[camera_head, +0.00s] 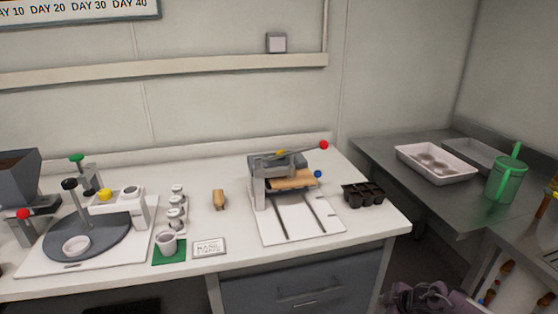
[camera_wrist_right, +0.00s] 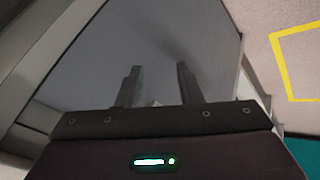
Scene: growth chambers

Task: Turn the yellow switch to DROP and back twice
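A yellow knob (camera_head: 104,194) sits on a white block of the left bench device, above a dark round turntable (camera_head: 100,240). A second small yellow part (camera_head: 280,153) shows on top of the grey press-like device. I cannot tell which is the switch, and no DROP label is readable. My right gripper (camera_head: 425,297) is low at the bottom right, in front of the bench and far from both yellow parts. In the right wrist view its two fingers (camera_wrist_right: 158,82) stand apart with nothing seen held between them. My left gripper is not in view.
The white bench holds a grey hopper (camera_head: 15,178), small cups (camera_head: 177,207), a green mat (camera_head: 158,256), a label card (camera_head: 209,248) and a black cell tray (camera_head: 364,194).

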